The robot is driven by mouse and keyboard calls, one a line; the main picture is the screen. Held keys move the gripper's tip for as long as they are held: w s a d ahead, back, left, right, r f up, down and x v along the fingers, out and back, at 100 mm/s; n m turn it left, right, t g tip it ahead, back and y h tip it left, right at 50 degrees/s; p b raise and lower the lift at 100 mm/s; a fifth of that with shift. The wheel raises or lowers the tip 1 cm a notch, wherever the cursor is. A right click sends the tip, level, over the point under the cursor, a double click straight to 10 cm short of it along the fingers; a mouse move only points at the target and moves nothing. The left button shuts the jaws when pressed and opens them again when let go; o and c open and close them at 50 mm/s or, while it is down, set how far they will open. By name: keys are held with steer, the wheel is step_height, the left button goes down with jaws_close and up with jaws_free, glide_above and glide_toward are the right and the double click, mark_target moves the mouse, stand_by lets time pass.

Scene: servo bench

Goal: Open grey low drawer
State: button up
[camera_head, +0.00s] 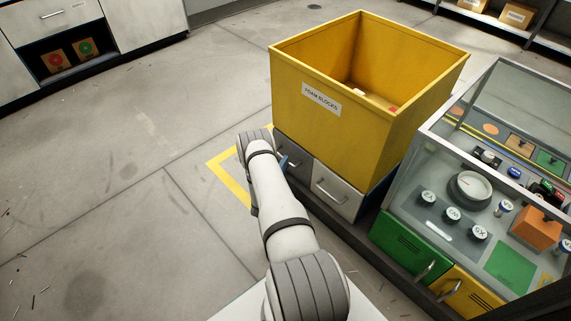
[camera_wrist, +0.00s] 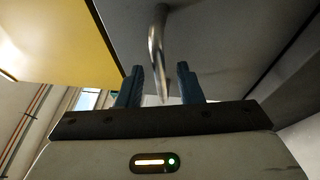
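The grey low drawer (camera_head: 299,164) is the dark grey front under the yellow bin, left of a paler drawer. It looks shut, partly hidden behind my arm. In the wrist view its grey face (camera_wrist: 215,40) fills the upper middle, with a curved metal handle (camera_wrist: 157,50). My gripper (camera_wrist: 160,86) is open, a blue finger on each side of the handle's near end, with gaps visible on both sides. In the head view only a bit of blue finger (camera_head: 283,163) shows beside the drawer front.
The yellow bin (camera_head: 290,120) marked FOAM BLOCKS stands above the drawers. A pale drawer (camera_head: 337,188) with its own handle is beside the grey one. A glass-topped bench with green (camera_head: 408,245) and yellow (camera_head: 465,294) drawers stands at right.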

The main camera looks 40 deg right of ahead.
steer(key=shift+x, duration=1.05)
steer(key=shift+c, duration=0.2)
jaws_close()
